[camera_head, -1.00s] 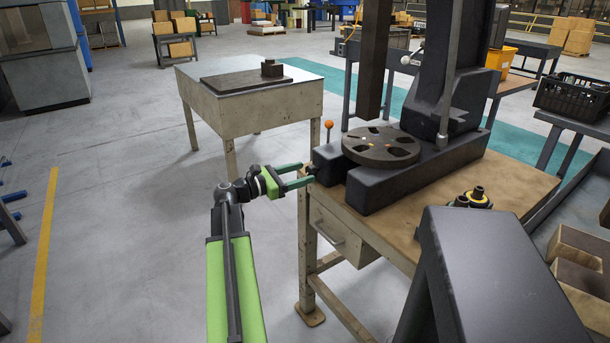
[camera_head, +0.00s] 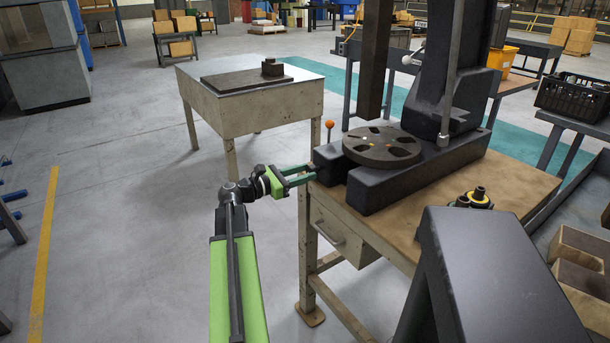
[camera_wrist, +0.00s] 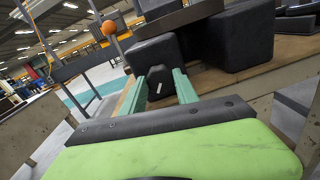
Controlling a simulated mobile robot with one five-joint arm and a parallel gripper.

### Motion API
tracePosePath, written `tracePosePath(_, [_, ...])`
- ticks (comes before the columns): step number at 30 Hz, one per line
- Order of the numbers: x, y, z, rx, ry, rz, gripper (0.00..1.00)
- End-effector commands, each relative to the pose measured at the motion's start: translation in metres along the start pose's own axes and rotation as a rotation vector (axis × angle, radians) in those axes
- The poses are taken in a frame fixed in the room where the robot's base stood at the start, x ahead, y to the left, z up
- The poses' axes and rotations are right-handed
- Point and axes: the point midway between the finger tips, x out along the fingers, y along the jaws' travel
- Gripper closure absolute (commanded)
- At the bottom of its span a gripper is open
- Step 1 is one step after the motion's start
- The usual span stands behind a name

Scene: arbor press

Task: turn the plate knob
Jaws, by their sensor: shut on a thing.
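The plate knob (camera_wrist: 158,88) is a small dark piece with a white mark, at the left end of the press's black base (camera_head: 400,182). In the head view it is tiny and mostly hidden by the fingertips. My gripper (camera_head: 312,170) has its two green fingers on either side of the knob and is shut on it; the wrist view (camera_wrist: 160,90) shows the knob between them. The round slotted plate (camera_head: 382,148) lies flat on the base; its dark edge shows at the top of the wrist view (camera_wrist: 178,20).
The press stands on a wooden-topped bench (camera_head: 420,225) with a drawer (camera_head: 343,238). An orange-tipped lever (camera_head: 329,125) rises behind the base's left end. The dark ram (camera_head: 374,60) hangs over the plate.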

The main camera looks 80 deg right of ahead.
Motion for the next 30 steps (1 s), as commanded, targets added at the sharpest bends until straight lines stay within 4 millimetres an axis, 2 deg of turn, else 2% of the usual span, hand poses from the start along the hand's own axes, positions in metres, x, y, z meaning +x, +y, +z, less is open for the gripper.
tracePosePath(3, [0.0070, -0.0012, -0.0013, 0.011, 0.004, -0.022, 1.00])
tracePosePath(11, [0.0102, 0.0003, -0.0004, 0.111, 0.010, -0.024, 1.00])
tracePosePath(30, [0.0107, -0.0017, 0.0006, 0.686, 0.052, -0.027, 1.00])
